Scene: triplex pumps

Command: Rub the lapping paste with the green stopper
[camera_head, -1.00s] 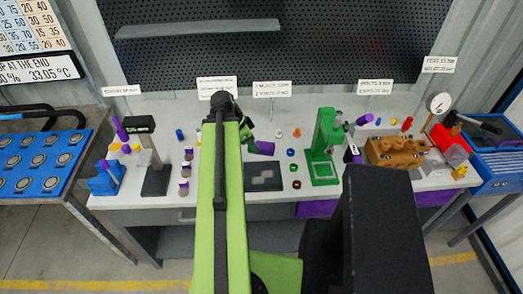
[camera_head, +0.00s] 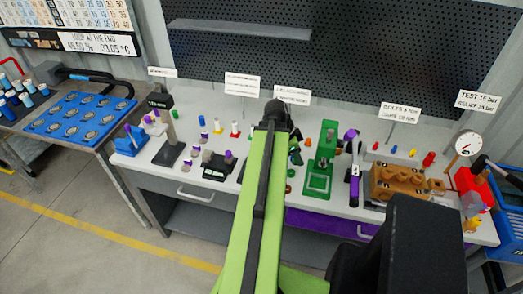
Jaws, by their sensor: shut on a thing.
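My lime-green arm rises through the middle of the view and hides part of the bench. My gripper (camera_head: 296,138) shows only in part, as dark shapes just right of the arm's far end, above the bench. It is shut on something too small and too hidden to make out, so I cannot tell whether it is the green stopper. I cannot pick out the green stopper elsewhere on the bench. The lapping paste cannot be made out either; the dark plate with grey patches seen earlier is now mostly behind my arm.
A green press (camera_head: 319,182) stands right of my arm, with small coloured rings beside it. Left are a black stand (camera_head: 170,150), a blue block (camera_head: 131,141) and a dark plate (camera_head: 215,170) with pegs. A brown manifold (camera_head: 400,184) and a gauge (camera_head: 467,143) stand right.

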